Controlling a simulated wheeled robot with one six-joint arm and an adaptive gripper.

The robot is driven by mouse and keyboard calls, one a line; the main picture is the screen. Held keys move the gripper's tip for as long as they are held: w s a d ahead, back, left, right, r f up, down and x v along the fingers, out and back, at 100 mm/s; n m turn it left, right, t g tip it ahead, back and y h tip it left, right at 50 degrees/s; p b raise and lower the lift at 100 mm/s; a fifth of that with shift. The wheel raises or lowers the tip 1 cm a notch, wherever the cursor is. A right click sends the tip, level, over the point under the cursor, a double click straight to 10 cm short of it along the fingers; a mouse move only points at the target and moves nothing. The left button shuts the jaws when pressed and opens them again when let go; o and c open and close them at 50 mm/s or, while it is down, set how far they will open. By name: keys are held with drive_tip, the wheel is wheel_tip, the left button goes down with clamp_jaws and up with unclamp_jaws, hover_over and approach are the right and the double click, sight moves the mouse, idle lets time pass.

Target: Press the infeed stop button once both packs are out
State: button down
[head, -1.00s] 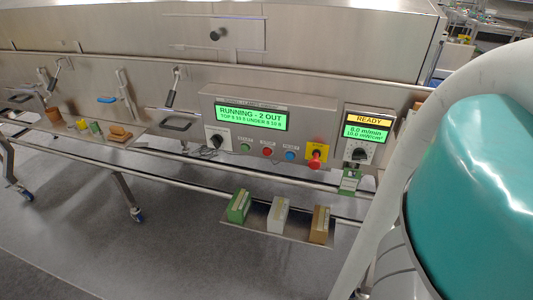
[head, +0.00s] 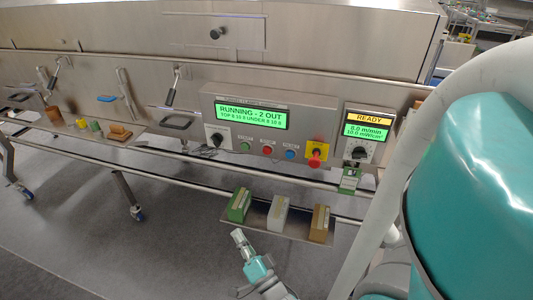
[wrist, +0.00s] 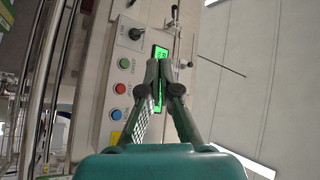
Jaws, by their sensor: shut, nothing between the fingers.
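The control panel (head: 330,110) has a green display (head: 250,115) reading "RUNNING - 2 OUT". Below it are a green button (head: 245,147), a red button (head: 267,150) and a blue button (head: 290,155); their small labels are not readable. In the wrist view the green (wrist: 124,63), red (wrist: 119,88) and blue (wrist: 116,114) buttons line up left of my gripper. My gripper (wrist: 159,66) is shut and empty, its fingertips in front of the display. In the head view the end of my arm (head: 257,268) is low, below the panel.
A red mushroom knob (head: 315,158) on yellow sits right of the blue button. A "READY" display (head: 367,126) and dial are farther right. A tray (head: 262,227) holding green, white and brown boxes juts out below the panel. A rail (head: 250,178) runs under the panel.

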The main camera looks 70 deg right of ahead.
sight(267, 150)
drive_tip(key=w+d+r+m+g+h, duration=0.1)
drive_tip(key=d+r+m+h, duration=0.2)
drive_tip(key=d, duration=0.6)
drive_tip(key=w+d+r+m+g+h, duration=0.1)
drive_tip(key=d+r+m+h, duration=0.2)
drive_tip(key=d, duration=0.6)
drive_tip(key=m, duration=0.2)
drive_tip(key=shift+m+h, duration=0.3)
drive_tip(key=shift+d, duration=0.15)
drive_tip(key=d, duration=0.8)
drive_tip(key=shift+w+d, duration=0.3)
drive_tip(key=shift+w, duration=0.05)
drive_tip(key=shift+d, duration=0.4)
